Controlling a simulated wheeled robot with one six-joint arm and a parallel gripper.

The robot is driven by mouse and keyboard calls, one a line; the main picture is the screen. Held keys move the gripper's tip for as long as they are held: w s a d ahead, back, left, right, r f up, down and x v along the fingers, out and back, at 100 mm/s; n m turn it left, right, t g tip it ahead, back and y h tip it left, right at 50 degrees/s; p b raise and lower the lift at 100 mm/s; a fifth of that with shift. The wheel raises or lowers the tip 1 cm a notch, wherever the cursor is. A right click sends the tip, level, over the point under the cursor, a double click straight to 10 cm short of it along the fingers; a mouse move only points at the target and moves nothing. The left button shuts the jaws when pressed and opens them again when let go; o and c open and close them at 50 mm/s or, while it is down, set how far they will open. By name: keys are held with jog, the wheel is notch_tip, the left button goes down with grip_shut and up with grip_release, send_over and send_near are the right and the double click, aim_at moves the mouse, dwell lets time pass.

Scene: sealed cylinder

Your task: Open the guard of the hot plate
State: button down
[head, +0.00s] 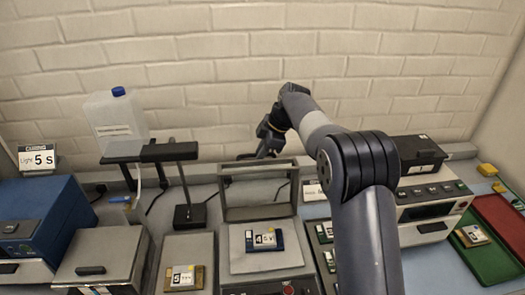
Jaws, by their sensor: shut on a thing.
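The hot plate (292,254) is a grey block in the front middle, with a red knob on its front edge. A small blue-and-white labelled piece (265,240) lies on its top. The guard (222,192) is a grey open frame standing up at the rear of the hot plate, its top bar raised. My gripper (268,150) is at the far side of the guard's top bar, small and dark in the view. It is shut on the guard, though the fingertips and exact contact are partly hidden.
A blue device (42,215) and grey boxes stand left. A dark-topped instrument (425,190), a green tray (492,262) and a red tray (505,222) are right. A brick wall closes the back.

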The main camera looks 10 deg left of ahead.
jog(key=shift+w+a+r, duration=0.1)
jog(key=shift+w+r, duration=0.1)
jog(key=shift+r, duration=0.2)
jog(key=c, duration=1.9)
grip_release()
jog(key=shift+c, duration=0.2)
jog(key=o, duration=0.5)
jog(key=shift+f, duration=0.2)
jog(key=shift+c, duration=0.2)
jog(key=b+v, duration=0.1)
jog(key=v, duration=1)
jog(key=shift+s+b, duration=0.15)
jog(key=shift+b, duration=0.25)
jog(key=shift+c, duration=0.4)
